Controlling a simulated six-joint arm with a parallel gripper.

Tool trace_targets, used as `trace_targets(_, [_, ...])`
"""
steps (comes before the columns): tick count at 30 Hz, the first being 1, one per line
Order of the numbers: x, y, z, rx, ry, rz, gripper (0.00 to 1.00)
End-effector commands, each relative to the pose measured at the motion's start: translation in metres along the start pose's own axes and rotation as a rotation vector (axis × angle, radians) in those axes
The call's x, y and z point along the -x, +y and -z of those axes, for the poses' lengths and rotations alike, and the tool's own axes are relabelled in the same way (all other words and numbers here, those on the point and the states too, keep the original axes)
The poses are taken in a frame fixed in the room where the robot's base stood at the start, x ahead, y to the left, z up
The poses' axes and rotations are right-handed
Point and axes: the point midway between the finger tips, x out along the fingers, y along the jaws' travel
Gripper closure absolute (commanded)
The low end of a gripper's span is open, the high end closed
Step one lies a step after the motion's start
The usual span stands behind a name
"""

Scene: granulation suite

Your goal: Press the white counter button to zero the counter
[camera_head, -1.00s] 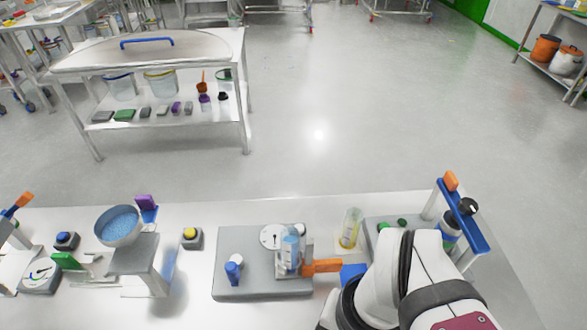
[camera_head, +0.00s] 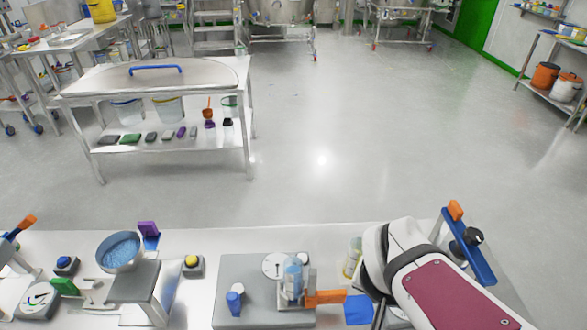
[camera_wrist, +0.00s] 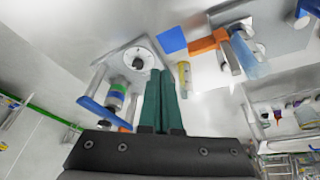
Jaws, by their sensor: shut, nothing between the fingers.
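My gripper (camera_wrist: 160,105) shows in the wrist view with its two green fingers together and nothing between them. Its fingertips appear close to a grey plate with a round white dial (camera_wrist: 140,60) that has a dark centre. I cannot tell whether they touch anything. In the head view my fingers are hidden behind my arm. No white button can be made out for certain. A small white round part (camera_head: 303,259) sits beside the white dial (camera_head: 276,265) on a grey-based device (camera_head: 250,318) at the front middle; I cannot tell what it is.
A blue frame (camera_head: 475,255) with an orange top stands right of my arm. An orange handle (camera_head: 325,297) and a blue square (camera_head: 359,310) lie left of it. A yellow button (camera_head: 192,261) and a bowl (camera_head: 120,252) are further left. The floor beyond is open.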

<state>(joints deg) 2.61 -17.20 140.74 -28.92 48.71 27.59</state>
Motion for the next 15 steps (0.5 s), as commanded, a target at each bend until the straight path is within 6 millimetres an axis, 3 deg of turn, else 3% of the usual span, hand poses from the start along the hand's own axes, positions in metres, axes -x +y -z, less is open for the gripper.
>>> trace_targets(5, [-0.025, -0.027, 0.078, 0.029, 0.225, 0.052, 1.0])
trace_targets(9, [-0.047, -0.074, 0.123, 0.089, 0.346, 0.207, 1.0])
trace_targets(12, [-0.064, -0.118, 0.134, 0.145, 0.356, 0.373, 1.0])
trace_targets(15, [-0.08, -0.155, 0.125, 0.194, 0.301, 0.535, 1.0])
